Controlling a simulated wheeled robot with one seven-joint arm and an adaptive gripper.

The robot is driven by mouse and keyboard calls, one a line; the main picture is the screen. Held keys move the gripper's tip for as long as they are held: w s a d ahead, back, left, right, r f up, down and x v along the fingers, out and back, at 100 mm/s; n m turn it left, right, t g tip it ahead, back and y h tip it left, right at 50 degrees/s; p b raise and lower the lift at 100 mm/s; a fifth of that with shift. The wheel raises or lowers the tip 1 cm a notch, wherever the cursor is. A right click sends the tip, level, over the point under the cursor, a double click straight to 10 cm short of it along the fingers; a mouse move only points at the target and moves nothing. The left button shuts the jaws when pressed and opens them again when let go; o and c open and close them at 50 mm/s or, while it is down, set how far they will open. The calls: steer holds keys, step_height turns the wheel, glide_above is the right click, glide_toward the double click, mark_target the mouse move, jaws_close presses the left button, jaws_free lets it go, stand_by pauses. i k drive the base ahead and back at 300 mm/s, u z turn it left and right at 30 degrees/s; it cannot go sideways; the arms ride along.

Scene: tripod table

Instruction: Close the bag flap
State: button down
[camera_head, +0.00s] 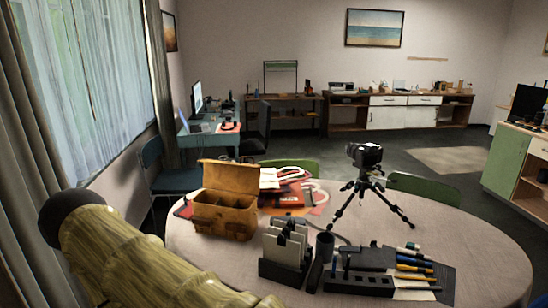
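A tan-brown bag (224,221) stands upright on the left part of the round table (465,240) in the head view. Its flap (231,176) stands raised along the back edge, so the bag is open. The open top shows divided, dark compartments; what lies deep inside is too dark to tell. My gripper is not in view, so its distance from the flap cannot be told.
Right behind the bag lie red items with white cable (288,180). A camera tripod (368,185) stands farther right. Pens (412,267) and a black organizer (358,284) lie near the front.

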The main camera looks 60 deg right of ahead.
mark_target(242, 178)
steer(key=z, duration=1.1)
